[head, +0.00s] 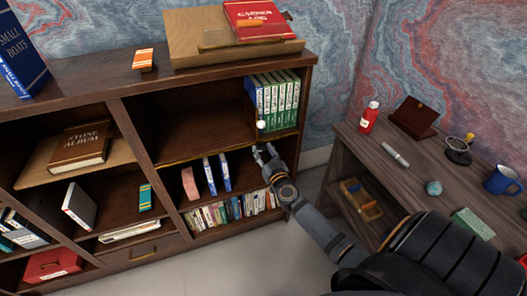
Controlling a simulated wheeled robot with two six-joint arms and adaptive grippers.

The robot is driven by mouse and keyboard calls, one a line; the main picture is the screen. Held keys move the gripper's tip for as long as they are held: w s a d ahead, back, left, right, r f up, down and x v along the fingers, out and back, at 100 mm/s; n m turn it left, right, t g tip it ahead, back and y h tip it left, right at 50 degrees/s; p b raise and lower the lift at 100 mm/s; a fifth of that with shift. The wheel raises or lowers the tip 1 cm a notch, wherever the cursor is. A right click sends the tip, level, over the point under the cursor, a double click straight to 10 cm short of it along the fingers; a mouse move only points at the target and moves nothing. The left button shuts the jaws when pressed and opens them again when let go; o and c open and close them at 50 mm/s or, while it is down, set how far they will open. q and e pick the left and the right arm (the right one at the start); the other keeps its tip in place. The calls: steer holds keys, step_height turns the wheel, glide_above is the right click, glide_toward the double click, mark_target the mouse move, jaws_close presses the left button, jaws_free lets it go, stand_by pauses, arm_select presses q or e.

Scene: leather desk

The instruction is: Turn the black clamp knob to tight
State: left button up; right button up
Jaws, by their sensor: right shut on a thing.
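My right gripper (264,152) reaches up to the front edge of the bookcase's upper right shelf, just below the row of green books. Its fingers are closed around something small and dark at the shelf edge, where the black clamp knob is. The knob is almost fully hidden between the fingers and too small to make out, so I cannot tell how far it is turned. A small white ball-shaped head (261,124) on a short dark stem stands right above the fingertips. My left gripper is not in view.
The bookcase (215,76) holds green books (277,100) and other books. The desk (352,133) at right carries a red bottle (369,117), a pen (396,155), a blue mug (502,181) and a green box (473,223). Bare floor (215,265) lies between.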

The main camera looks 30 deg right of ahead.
steer(key=m+p, duration=0.1)
steer(key=m, duration=0.2)
steer(key=shift+r, duration=0.1)
steer(key=m+p, duration=0.1)
steer(key=m, duration=0.3)
steer(key=shift+d+m, duration=0.15)
steer(key=shift+m, duration=0.15)
steer(key=m, duration=0.3)
steer(key=shift+f+m, duration=0.2)
steer(key=shift+m, duration=0.1)
steer(key=shift+f+m, duration=0.1)
steer(key=shift+m, duration=2.2)
steer(key=o, duration=1.2)
steer(key=shift+c, duration=0.2)
